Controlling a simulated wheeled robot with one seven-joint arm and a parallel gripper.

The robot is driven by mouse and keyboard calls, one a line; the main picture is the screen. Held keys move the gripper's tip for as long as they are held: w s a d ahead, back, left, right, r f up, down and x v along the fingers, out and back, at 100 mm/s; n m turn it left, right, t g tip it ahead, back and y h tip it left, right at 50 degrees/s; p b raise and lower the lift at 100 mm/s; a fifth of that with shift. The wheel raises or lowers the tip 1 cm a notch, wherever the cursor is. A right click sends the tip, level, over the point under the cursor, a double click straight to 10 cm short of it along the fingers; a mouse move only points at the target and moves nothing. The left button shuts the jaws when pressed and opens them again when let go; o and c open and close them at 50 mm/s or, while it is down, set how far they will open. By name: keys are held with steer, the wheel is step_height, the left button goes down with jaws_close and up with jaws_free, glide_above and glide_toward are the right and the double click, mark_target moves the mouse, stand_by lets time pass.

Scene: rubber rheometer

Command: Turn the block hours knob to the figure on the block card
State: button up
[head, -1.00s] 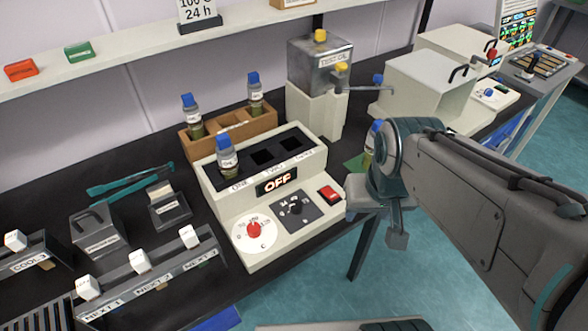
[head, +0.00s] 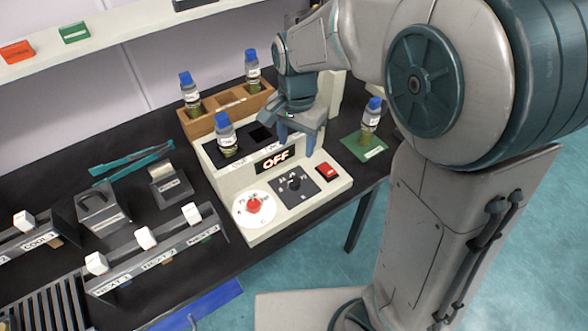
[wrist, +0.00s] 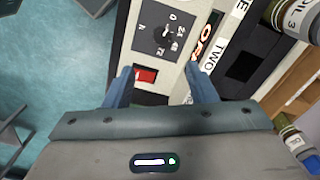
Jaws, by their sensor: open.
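The block hours knob is a small black knob (head: 294,184) on a dark square plate on the front of the cream heating block (head: 345,183). It also shows in the wrist view (wrist: 164,36), with white figures around it; its exact pointer setting is too small to tell. My gripper (head: 297,143) is open and empty above the block, behind the knob in the head view. In the wrist view its fingertips (wrist: 158,74) straddle the area by the red switch, apart from the knob. Only the dark base of a card stand (head: 193,4) shows at the top edge; its figures are out of view.
A red round dial (head: 254,205) and a red switch (head: 327,171) flank the knob. The display reads OFF (head: 274,161). A blue-capped bottle (head: 226,138) stands in the block; another (head: 370,120) stands on a green mat (head: 362,146). A wooden rack (head: 240,110) is behind.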

mark_target(294, 180)
steer(key=f, duration=1.4)
steer(key=shift+w+a, duration=0.1)
steer(key=shift+a, duration=0.1)
steer(key=c, duration=1)
